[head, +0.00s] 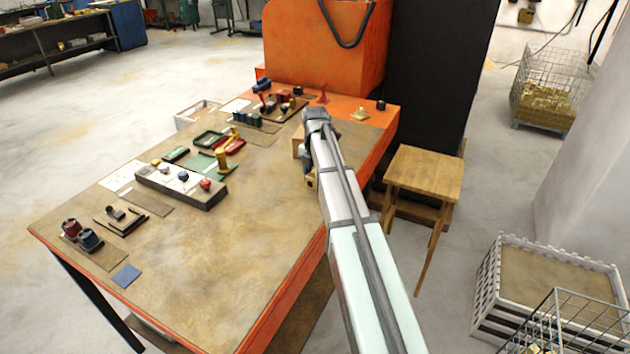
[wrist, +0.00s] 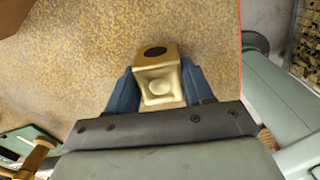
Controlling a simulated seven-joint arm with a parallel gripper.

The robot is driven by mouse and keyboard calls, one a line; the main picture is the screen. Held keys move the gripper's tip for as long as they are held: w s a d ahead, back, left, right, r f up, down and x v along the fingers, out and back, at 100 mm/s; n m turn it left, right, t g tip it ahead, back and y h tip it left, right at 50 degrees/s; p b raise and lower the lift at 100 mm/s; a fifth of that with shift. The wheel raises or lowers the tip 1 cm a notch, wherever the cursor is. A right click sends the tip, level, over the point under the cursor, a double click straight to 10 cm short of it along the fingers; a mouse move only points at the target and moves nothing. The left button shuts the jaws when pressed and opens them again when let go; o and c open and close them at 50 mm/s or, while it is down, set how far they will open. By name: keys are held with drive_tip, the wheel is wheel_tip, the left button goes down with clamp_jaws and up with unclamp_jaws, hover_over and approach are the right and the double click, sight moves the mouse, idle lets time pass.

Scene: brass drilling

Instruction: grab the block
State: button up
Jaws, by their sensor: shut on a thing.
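The block is a small brass-coloured piece with a dark round hole in one face and a raised round shape on another. In the wrist view the block (wrist: 160,82) sits between the two blue fingers of my gripper (wrist: 158,86), which are shut on its sides. In the head view my gripper (head: 309,174) is over the right part of the worktable (head: 262,215), and a bit of the brass block (head: 311,182) shows at its end. My arm hides part of this area. I cannot tell whether the block touches the tabletop.
A long grey holder (head: 180,186) and several small tools fill the left side. A wooden stool (head: 424,173) stands right of the table. The front tabletop is mostly clear.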

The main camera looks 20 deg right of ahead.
clamp_jaws()
drive_tip(key=shift+r, duration=0.1)
